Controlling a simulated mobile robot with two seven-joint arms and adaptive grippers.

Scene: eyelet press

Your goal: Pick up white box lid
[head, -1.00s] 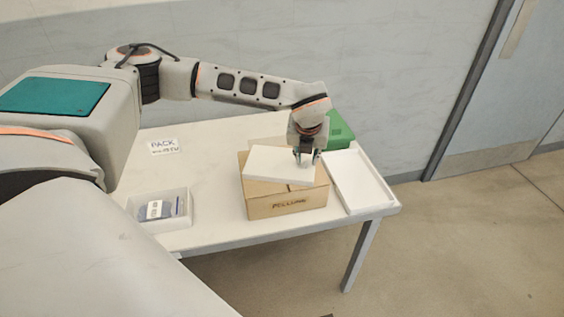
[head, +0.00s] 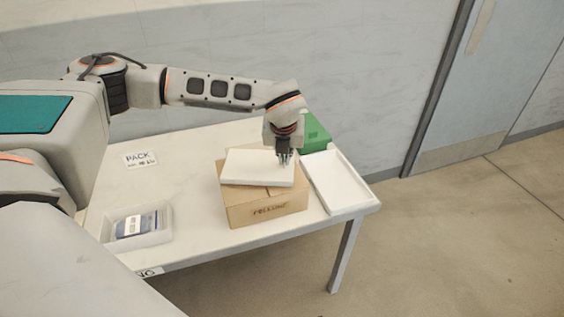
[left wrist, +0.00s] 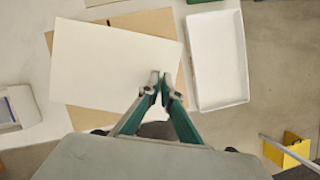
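The white box lid (head: 255,165) lies flat on top of a cardboard box (head: 265,210) on the table. It also shows in the left wrist view (left wrist: 105,65), covering most of the cardboard box. My left gripper (head: 285,159) points down at the right end of the lid. Its fingertips (left wrist: 161,88) are drawn close together with a narrow gap, at the lid's right edge. They appear to pinch that edge, though the fingers hide the contact itself. The lid still rests on the box. My right gripper is not in view.
An open white tray (head: 340,183) lies right of the cardboard box, near the table's right edge. A green box (head: 315,131) stands behind. A bin with blue packets (head: 137,229) and a PACK sign (head: 140,159) are at left. The table between is clear.

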